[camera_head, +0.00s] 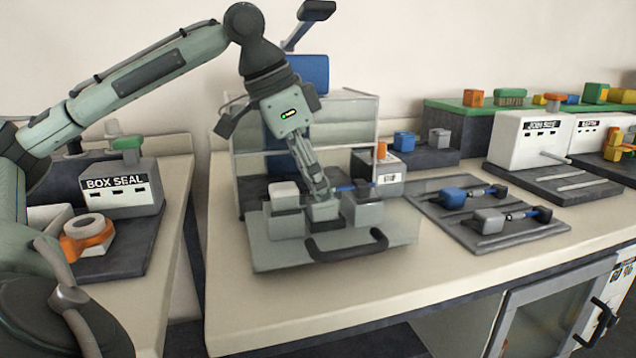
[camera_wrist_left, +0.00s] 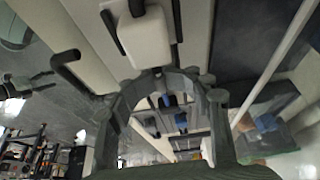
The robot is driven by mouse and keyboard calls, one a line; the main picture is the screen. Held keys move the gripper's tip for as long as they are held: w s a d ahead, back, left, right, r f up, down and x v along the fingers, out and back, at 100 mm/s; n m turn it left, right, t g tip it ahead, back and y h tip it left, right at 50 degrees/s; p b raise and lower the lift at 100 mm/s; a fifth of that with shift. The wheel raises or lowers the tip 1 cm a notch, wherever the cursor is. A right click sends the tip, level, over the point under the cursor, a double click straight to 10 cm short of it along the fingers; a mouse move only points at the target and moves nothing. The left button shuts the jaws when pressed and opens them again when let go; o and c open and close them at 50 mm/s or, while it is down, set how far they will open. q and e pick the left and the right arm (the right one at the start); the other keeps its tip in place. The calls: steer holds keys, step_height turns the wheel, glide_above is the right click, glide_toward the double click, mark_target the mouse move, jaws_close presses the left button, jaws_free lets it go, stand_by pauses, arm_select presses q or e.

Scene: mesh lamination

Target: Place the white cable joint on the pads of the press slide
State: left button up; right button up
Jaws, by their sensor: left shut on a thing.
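The white cable joint (camera_head: 285,189) lies across the press slide (camera_head: 272,254) in the head view, its white block at the left and a blue end at the right. My left gripper (camera_head: 323,198) points down and is shut on its middle, low over the slide's pads. The left pad is under the white block, and the right pad (camera_head: 363,213) is by the blue end. I cannot tell whether the joint touches them. In the left wrist view a pale block (camera_wrist_left: 148,40) shows close to the gripper's parts. My right gripper is not in view.
A dark handle (camera_head: 347,246) sits on the slide's front. A grey mat (camera_head: 505,233) at right holds a blue and a grey cable joint. A glass-sided press frame (camera_head: 352,125) stands behind the slide. The "BOX SEAL" station (camera_head: 120,190) is at left. The table front is clear.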

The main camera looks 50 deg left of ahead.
arm_select(q)
steer(key=shift+v, duration=3.8)
step_height(320, 180, up, 7)
steer(key=p, duration=0.7)
steer(key=shift+p, duration=0.35)
